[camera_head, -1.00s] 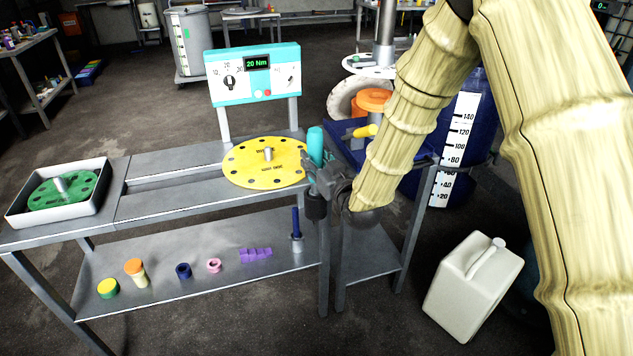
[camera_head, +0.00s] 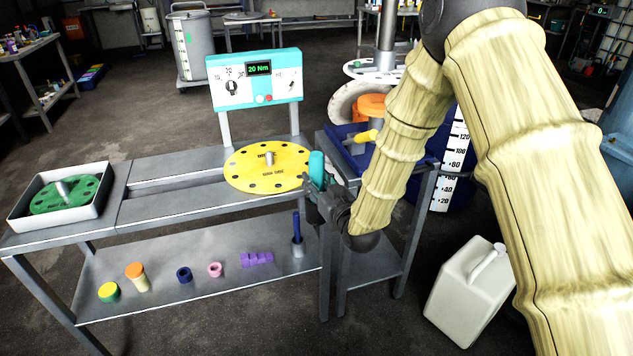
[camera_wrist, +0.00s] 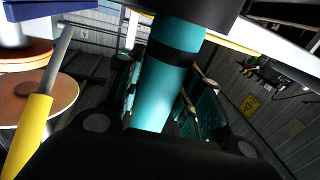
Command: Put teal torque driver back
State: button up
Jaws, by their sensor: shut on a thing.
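The teal torque driver (camera_head: 316,168) stands roughly upright in my gripper (camera_head: 318,190), at the right end of the bench beside the yellow disc. My gripper is shut on it. In the wrist view the driver (camera_wrist: 165,85) is a teal cylinder with a black band, tilted in the picture and running between the fingers. A teal panel (camera_head: 232,92) with a 20 Nm display stands behind the bench.
The yellow disc with holes (camera_head: 262,180) lies on the bench (camera_head: 185,190). A white tray (camera_head: 100,210) with a green disc is at left. A blue tray (camera_head: 345,150) with orange and yellow parts is behind my gripper. A white canister (camera_head: 465,285) stands on the floor at right.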

jog(key=o, duration=0.7)
jog(key=shift+f, duration=0.15)
jog(key=o, duration=0.4)
jog(key=shift+r, duration=0.2)
jog(key=shift+s+d+f, duration=0.1)
jog(key=shift+s+d, duration=0.05)
jog(key=shift+s, duration=0.1)
jog(key=b+v, duration=0.1)
jog(key=v, duration=1)
jog(key=shift+s+d, duration=0.1)
jog(key=shift+s, duration=0.1)
